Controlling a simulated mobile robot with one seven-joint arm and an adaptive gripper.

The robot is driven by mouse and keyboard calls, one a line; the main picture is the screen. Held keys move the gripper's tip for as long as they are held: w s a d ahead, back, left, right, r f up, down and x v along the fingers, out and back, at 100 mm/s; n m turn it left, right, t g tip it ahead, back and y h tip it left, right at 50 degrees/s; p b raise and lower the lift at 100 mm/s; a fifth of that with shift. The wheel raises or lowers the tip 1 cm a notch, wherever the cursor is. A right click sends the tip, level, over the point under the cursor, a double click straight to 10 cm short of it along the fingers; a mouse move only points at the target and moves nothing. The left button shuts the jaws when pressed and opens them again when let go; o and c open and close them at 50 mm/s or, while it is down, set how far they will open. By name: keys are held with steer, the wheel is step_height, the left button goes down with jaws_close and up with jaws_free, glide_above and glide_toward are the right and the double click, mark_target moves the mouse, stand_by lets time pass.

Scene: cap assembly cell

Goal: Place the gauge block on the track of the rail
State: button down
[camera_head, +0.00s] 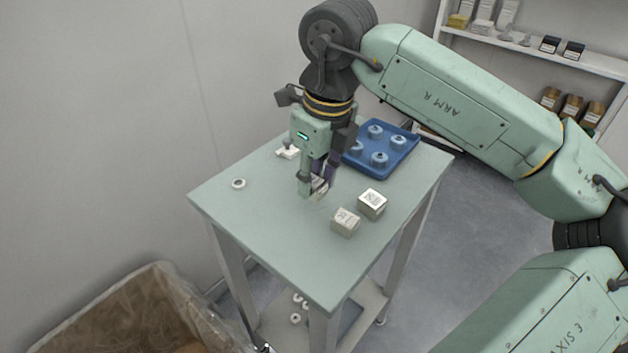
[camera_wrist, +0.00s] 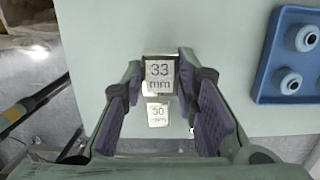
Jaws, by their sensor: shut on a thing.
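My gripper (camera_head: 314,190) is over the middle of the green table and is shut on a pale gauge block marked 33 mm (camera_wrist: 160,76). In the wrist view the block's label faces me between the purple finger pads. In the head view my fingers hide most of the held block, low above the table. A block marked 50 mm (camera_wrist: 157,115) shows farther down between the fingers. Two pale blocks stand on the table in the head view, one (camera_head: 372,203) to the right and one (camera_head: 345,222) nearer the front. I cannot clearly make out the rail or its track.
A blue tray (camera_head: 404,155) with several blue round pieces lies at the table's back right. A small white fixture (camera_head: 288,153) is behind my gripper. A white ring (camera_head: 238,184) lies at the left. The table's front (camera_head: 300,262) is clear. A lined bin stands at lower left.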

mark_target(315, 179)
steer(key=shift+w+a, duration=0.1)
steer(key=shift+w, duration=0.2)
steer(key=shift+f, duration=0.2)
step_height(315, 179, down, 3)
steer(key=shift+p, duration=0.65)
steer(key=shift+f+b, duration=0.4)
steer(key=c, duration=1.3)
jaws_free()
steer(key=shift+r, duration=0.1)
